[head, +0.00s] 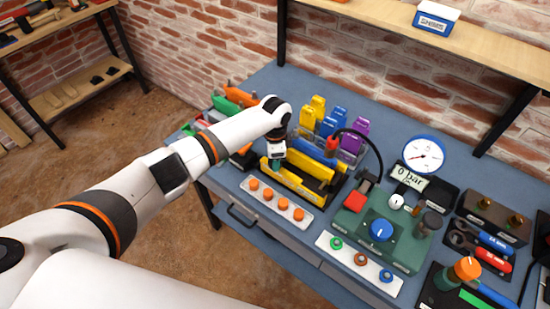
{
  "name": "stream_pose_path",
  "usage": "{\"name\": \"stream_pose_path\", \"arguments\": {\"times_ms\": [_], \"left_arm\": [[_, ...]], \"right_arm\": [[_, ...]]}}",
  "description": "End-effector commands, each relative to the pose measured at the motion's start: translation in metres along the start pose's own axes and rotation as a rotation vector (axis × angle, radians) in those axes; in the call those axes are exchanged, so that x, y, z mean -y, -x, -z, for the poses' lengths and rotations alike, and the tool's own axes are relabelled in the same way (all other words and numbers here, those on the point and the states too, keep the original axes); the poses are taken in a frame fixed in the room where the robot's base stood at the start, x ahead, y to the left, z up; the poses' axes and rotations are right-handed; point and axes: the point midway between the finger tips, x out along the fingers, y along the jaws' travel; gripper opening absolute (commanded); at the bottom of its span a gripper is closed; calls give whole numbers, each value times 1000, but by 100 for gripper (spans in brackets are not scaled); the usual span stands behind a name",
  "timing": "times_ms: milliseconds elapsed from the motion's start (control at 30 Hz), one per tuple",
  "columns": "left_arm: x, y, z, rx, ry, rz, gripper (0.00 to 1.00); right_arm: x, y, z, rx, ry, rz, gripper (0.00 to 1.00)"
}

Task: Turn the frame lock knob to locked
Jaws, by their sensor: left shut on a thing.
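A black frame with yellow bars (297,182) stands on the blue-grey bench, left of the green test unit. My left arm reaches in from the left, and my left gripper (277,164) points down at the left part of this frame. It is shut on a small part there, which I take to be the frame lock knob. The fingers hide nearly all of that part, so its turned position cannot be read. My right gripper is not in view.
The green unit (350,224) carries a blue knob (381,230). A white strip with orange knobs (282,203) lies in front of the frame. Yellow, blue and purple blocks (330,124) stand behind it. A round gauge (424,154) stands to the right. A shelf (460,45) overhangs the back.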

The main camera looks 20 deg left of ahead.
Motion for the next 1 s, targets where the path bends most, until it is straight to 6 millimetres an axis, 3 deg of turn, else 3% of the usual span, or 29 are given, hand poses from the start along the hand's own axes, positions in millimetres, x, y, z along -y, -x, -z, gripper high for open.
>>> {"name": "stream_pose_path", "arguments": {"times_ms": [400,433,533,867,1000], "left_arm": [[-1,2,-1,2,-8,-3,15],[-1,2,-1,2,-8,-3,42],[-1,1,-1,2,-7,-3,59],[0,3,0,1,-7,-1,59],[-1,18,-1,3,-8,-4,59]], "right_arm": [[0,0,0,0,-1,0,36],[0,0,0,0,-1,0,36],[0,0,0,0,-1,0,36],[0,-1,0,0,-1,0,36],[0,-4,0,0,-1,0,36]]}}
